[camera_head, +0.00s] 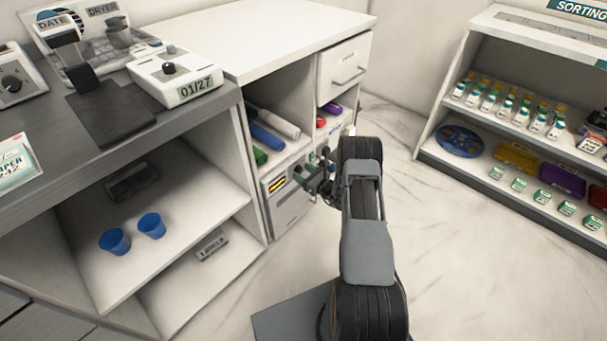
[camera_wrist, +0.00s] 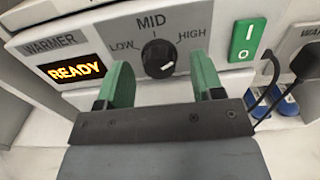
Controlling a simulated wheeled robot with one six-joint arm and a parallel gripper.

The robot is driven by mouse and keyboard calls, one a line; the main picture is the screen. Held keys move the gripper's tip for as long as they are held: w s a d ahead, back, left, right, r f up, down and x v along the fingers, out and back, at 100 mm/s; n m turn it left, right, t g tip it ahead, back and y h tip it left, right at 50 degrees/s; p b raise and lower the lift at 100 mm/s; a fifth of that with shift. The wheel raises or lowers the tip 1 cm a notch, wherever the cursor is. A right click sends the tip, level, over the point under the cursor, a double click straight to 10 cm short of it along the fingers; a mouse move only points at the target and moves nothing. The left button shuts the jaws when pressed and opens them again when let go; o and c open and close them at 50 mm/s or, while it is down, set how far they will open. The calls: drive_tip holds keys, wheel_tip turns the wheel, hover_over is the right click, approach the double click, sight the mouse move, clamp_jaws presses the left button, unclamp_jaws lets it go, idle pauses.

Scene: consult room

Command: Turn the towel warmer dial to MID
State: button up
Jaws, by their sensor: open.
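The towel warmer (camera_head: 289,213) is a white unit low in the cabinet in the head view, partly behind my arm. Its front panel (camera_wrist: 93,46) fills the top of the wrist view, with a lit READY display (camera_wrist: 76,69). The black round dial (camera_wrist: 155,52) has LOW at its left, MID above and HIGH at its right. A white mark on the dial faces lower right, away from MID. My gripper (camera_wrist: 160,70) is open, its green fingers apart on either side of the dial in the picture. I cannot tell whether they touch it.
A green rocker switch (camera_wrist: 247,40) sits right of the dial. A black cable (camera_wrist: 268,92) hangs farther right, near blue-and-white items (camera_wrist: 286,106). Rolled towels (camera_head: 269,137) lie on the shelf above the warmer. The stocked shelf (camera_head: 423,146) stands apart at right, with clear floor between.

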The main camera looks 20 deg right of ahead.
drive_tip(key=shift+c, duration=0.4)
drive_tip(key=c, duration=0.8)
drive_tip(key=shift+c, duration=0.2)
drive_tip(key=shift+n, duration=0.3)
drive_tip(key=n+b, duration=0.2)
drive_tip(key=shift+f+n, duration=0.15)
drive_tip(key=shift+n, duration=0.25)
drive_tip(key=shift+w+n+b, duration=0.1)
drive_tip(key=shift+n+b, duration=2.75)
drive_tip(key=shift+n, duration=1.25)
drive_tip(key=shift+r+n, duration=0.2)
drive_tip(key=shift+n, duration=0.1)
